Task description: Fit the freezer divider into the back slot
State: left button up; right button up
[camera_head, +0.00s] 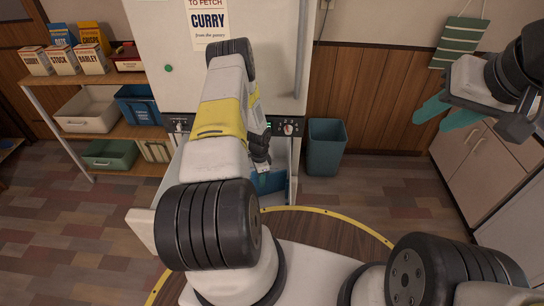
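A freezer drawer (294,172) stands pulled out below the white fridge (170,95). My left arm reaches over it and hides most of its inside, including its slots. My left gripper (262,162) points down at the drawer's right part; its fingertips are hidden or too small to tell apart. A blue piece (268,183), perhaps the divider, shows just below this gripper inside the drawer. I cannot tell whether the gripper holds it.
A teal bin (326,147) stands on the floor right of the fridge. A wooden shelf (115,132) with boxes and tubs is at the left. Cabinets (476,165) line the right side. The floor between bin and cabinets is clear.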

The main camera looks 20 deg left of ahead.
pick_arm(q)
notch_tip(320, 180, up, 12)
jog(key=shift+r, duration=0.15)
jog(key=s+d+r+n+t, duration=0.1)
jog(key=s+d+r+n, duration=0.1)
jog(key=r, duration=1.3)
jog(key=s+d+r+n+t, duration=0.1)
jog(key=d+r+n+t, duration=0.15)
jog(key=r, duration=1.35)
jog(key=s+d+r+n+t+h, duration=0.1)
jog(key=s+d+r+n, duration=0.1)
jog(key=s+d+r, duration=0.2)
jog(key=s+d+r+n+t+h, duration=0.1)
jog(key=s+d+r+n, duration=0.2)
jog(key=s+r, duration=0.8)
jog(key=s+d, duration=0.2)
jog(key=s, duration=0.4)
jog(key=shift+s+r+t, duration=0.3)
jog(key=shift+s+t, duration=0.05)
jog(key=shift+s, duration=0.05)
jog(key=shift+o, duration=0.4)
jog(key=shift+d+n, duration=0.1)
jog(key=shift+n, duration=0.15)
